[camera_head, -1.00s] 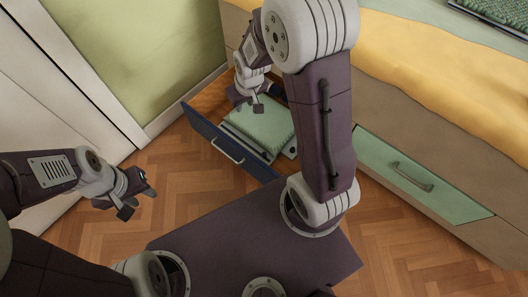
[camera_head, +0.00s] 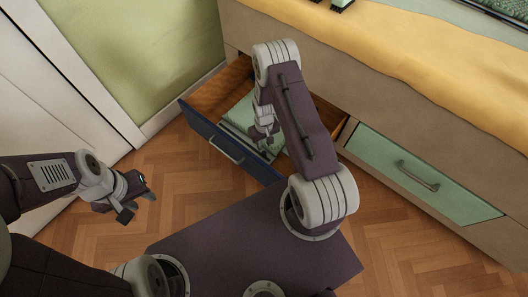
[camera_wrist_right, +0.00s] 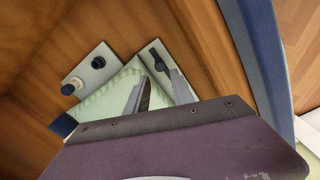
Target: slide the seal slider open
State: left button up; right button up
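A pale green packed bag (camera_head: 238,112) lies in the open drawer in the head view, partly hidden by my right arm. In the right wrist view the bag (camera_wrist_right: 112,98) shows pale green, with a grey strip (camera_wrist_right: 171,74) bearing a dark elongated piece (camera_wrist_right: 157,60), possibly the seal slider. A grey plate (camera_wrist_right: 93,69) with a dark knob and a white-and-dark knob is left of it. My right gripper (camera_wrist_right: 160,82) is open over the bag, its fingers apart and apparently empty; contact is unclear. My left gripper (camera_head: 137,206) is open and empty above the floor, away from the drawer.
The drawer (camera_head: 212,134) has a blue front with a handle and wooden walls close around my right gripper. A shut green drawer (camera_head: 415,172) is at the right, below a yellow cover (camera_head: 400,55). Floor (camera_head: 185,190) between my left gripper and the drawer is clear.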

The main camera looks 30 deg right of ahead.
aim_at(264, 153)
notch_tip(264, 153, down, 7)
jog(key=b, duration=0.3)
jog(key=shift+r+b, duration=0.1)
jog(key=shift+b, duration=0.25)
jog(key=shift+r, duration=0.15)
grip_shut()
dwell(0.6)
